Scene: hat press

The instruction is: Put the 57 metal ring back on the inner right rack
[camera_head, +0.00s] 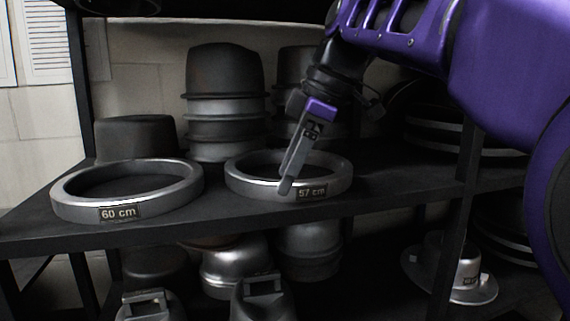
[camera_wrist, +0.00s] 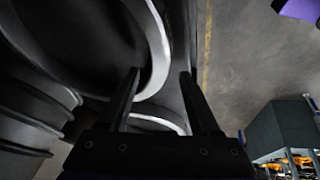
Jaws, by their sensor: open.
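The 57 cm metal ring (camera_head: 251,189) lies flat on the dark shelf (camera_head: 390,188), its label facing front. My gripper (camera_head: 286,187) reaches down from the upper right to the ring's near rim, just left of the label. In the wrist view my gripper (camera_wrist: 160,73) is open, with its two fingers apart. A curved bright ring rim (camera_wrist: 157,42) runs between them, one finger towards the ring's inside and the other outside. The fingers appear to straddle the rim; I cannot tell whether they touch it. I cannot make out the inner right rack for certain.
The 60 cm ring (camera_head: 75,207) lies left of the 57 cm ring on the same shelf. Stacked hat blocks (camera_head: 225,105) stand close behind. More metal forms (camera_head: 240,262) sit on the lower shelf. A dark upright post (camera_head: 459,200) stands to the right.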

